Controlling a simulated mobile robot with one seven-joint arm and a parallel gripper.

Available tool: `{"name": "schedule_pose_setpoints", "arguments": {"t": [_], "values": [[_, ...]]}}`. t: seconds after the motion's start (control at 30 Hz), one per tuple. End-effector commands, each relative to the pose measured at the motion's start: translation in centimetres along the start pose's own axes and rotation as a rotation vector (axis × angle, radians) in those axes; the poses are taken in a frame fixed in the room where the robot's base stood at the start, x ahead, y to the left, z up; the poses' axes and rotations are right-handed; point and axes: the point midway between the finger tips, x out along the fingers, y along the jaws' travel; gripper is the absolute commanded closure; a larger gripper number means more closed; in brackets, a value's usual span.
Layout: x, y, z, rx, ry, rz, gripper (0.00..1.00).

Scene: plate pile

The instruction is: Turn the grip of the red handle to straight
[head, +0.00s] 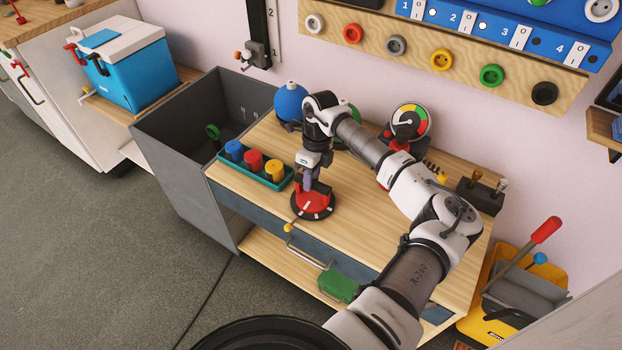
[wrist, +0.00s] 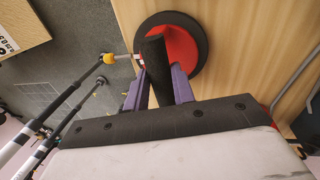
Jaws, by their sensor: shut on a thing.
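The red handle (head: 317,206) is a red round piece with a white line, on a black disc with white marks, at the front left part of the wooden worktop. In the wrist view its red face (wrist: 180,48) lies inside a dark ring. A dark upright bar, its grip (wrist: 153,58), stands out toward me. My gripper (head: 306,182) comes down on the handle from above. Its purple fingers (wrist: 159,84) are shut on the grip, one on each side. The fingers and grip hide part of the red face, and I cannot read the grip's exact angle.
A green tray with blue, red and yellow (head: 273,167) pieces stands close left of the handle. A blue round object (head: 290,102) and a gauge (head: 410,121) stand behind. A yellow knob (wrist: 108,58) sticks out at the front edge. The worktop right of the handle (head: 350,225) is clear.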

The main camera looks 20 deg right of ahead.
Motion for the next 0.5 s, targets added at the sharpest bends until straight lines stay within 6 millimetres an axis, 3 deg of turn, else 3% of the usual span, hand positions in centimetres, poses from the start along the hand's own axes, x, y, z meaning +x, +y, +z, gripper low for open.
{"name": "schedule_pose_setpoints", "arguments": {"t": [0.17, 0.47, 0.5], "values": [[0.01, -0.07, -0.08, 0.099, -0.018, -0.001, 0.98], [-0.05, -0.08, -0.07, 0.113, -0.022, 0.0, 0.98], [-0.04, -0.08, -0.07, 0.113, -0.022, 0.0, 0.74]]}}
